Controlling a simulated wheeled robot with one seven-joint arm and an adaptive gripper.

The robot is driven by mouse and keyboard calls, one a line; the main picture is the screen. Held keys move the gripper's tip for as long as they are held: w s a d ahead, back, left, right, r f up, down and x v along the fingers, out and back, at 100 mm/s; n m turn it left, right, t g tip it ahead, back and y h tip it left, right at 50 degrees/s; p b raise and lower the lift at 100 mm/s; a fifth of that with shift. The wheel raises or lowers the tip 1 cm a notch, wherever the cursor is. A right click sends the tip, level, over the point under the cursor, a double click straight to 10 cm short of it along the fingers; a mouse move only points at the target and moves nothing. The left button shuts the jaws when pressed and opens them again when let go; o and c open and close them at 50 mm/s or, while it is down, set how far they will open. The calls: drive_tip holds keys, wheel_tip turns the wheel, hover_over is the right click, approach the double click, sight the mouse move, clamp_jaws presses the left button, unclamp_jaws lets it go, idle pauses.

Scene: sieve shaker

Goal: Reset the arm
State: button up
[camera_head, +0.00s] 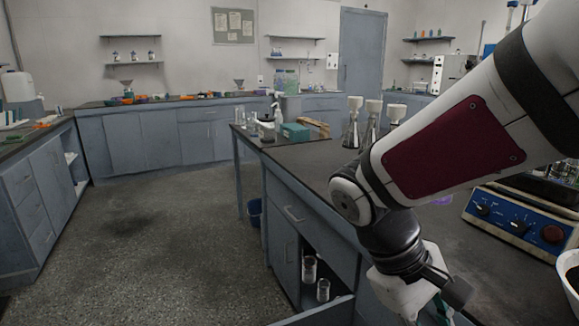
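My arm comes in from the upper right of the head view and reaches down across the island bench (320,152). Its white link has a dark red panel. The elbow bends near the middle right, and the wrist points down at the bottom edge, over the bench's front side. The fingers of my gripper are cut off below the picture, so what they hold, if anything, is hidden. A blue and cream device with knobs (515,222) stands on the bench to the right of my wrist, partly behind my arm.
Flasks with funnels (353,122), a teal box (294,131) and a wash bottle (277,112) stand on the bench's far part. A white bowl (571,285) is at the right edge. An open compartment below holds glass beakers (309,268). The floor (160,220) at left is clear.

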drive_tip(key=s+r+m+t+y, duration=0.35)
drive_tip(key=s+m+y, duration=0.2)
drive_tip(key=s, duration=0.85)
wheel_tip(320, 180, up, 25)
drive_tip(key=t+p, duration=0.3)
drive_tip(key=p, duration=2)
drive_tip(key=shift+a, duration=0.2)
